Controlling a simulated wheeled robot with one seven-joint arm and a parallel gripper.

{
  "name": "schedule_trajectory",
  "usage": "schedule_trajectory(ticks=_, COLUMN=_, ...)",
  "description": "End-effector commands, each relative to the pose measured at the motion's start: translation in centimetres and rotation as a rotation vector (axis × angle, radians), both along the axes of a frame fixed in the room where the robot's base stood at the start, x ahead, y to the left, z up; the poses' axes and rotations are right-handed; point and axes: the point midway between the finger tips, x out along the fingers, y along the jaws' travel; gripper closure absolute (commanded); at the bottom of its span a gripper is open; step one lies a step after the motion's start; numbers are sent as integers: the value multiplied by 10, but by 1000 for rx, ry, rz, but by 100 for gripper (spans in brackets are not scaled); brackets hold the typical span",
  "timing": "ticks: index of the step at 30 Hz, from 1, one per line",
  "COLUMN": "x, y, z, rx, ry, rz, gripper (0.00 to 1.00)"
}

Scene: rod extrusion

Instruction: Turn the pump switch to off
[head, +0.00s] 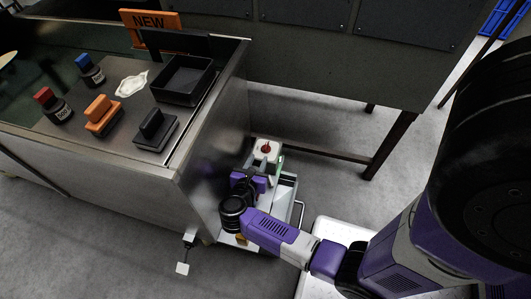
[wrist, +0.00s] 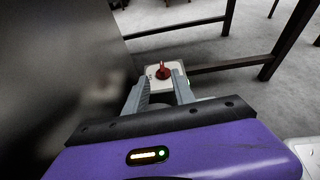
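The pump switch is a red knob (head: 266,148) on a pale box (head: 260,157), low beside the steel counter's right side. In the wrist view the red knob (wrist: 164,73) stands on the front face of the pale box (wrist: 153,84), with small marks left of the knob that are too small to read. My gripper (head: 263,166) is close to the box. In the wrist view its two grey fingers (wrist: 161,80) are spread apart, with the knob showing in the gap just beyond their tips. I see nothing held, and contact with the knob cannot be made out.
The steel counter (head: 210,140) rises close on the left and holds bottles, brushes and a black tray (head: 185,80). A table with dark legs (head: 388,145) stands behind and to the right. A metal cart or frame (head: 287,190) lies under my gripper. Grey floor (head: 320,185) is open to the right.

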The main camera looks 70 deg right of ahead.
Motion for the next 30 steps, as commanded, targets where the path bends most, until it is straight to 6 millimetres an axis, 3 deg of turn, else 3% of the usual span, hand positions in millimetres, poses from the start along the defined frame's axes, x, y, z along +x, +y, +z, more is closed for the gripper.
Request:
schedule_trajectory(ticks=8, x=3, y=-20, z=-18, rx=27, ry=-30, rz=-38, gripper=69)
schedule_trajectory(ticks=21, x=9, y=-93, z=-48, rx=25, ry=-28, rz=-36, gripper=69)
schedule_trajectory(ticks=30, x=10, y=-112, z=-54, rx=25, ry=-27, rz=-33, gripper=69)
